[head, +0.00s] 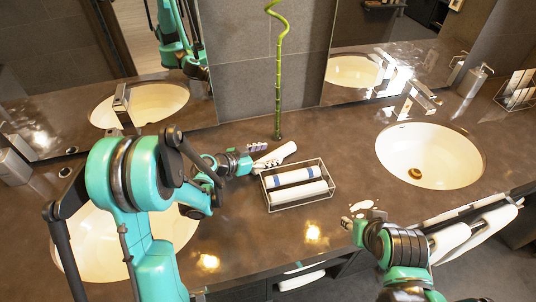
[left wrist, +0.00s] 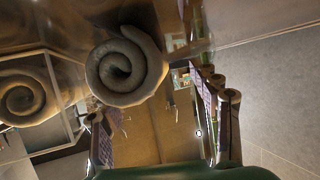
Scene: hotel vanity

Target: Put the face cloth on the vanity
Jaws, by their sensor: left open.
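A white rolled face cloth (head: 278,154) lies at a slant behind the wire tray (head: 302,205) in the head view; contact with the vanity top (head: 340,150) is hard to tell. My left gripper (head: 262,155) is open at the roll's left end. In the left wrist view a spiral roll end (left wrist: 125,68) shows above the gap between my spread fingers (left wrist: 160,125). Two more rolls, one with a blue stripe (head: 292,177) and one plain (head: 298,192), lie in the tray. My right gripper (head: 362,210) is at the counter's front; its jaws are unclear.
A green spiral bamboo stalk (head: 278,75) stands behind the roll near the wall. A sink (head: 430,155) is on the right, another is partly behind my left arm. White towels (head: 475,228) hang at the front right. Counter between tray and right sink is clear.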

